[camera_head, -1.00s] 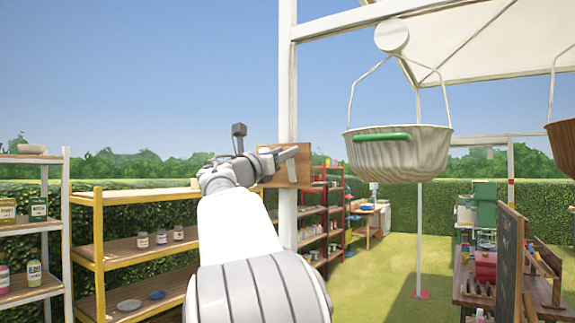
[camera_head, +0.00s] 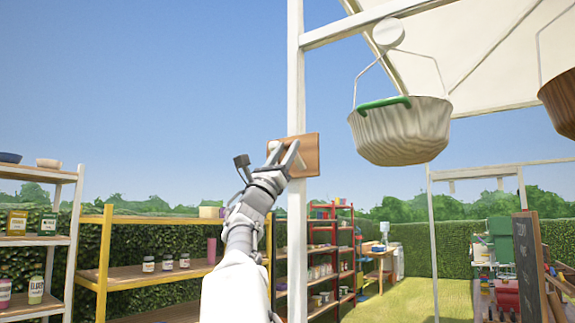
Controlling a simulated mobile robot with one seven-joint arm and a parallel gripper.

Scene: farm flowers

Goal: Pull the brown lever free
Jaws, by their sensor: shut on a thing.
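A brown wooden board (camera_head: 308,155) is fixed on the white post (camera_head: 296,80), left of the hanging basket. My gripper (camera_head: 284,152) reaches up to the board from below left, its fingers in front of the board's left half. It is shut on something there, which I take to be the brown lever. The fingers cover most of it, so its shape and how it joins the board cannot be made out.
A pale basket (camera_head: 400,132) with a green handle hangs right of the post, and a brown one (camera_head: 560,100) farther right. A yellow shelf (camera_head: 100,260) and a white shelf (camera_head: 62,235) with jars stand at left.

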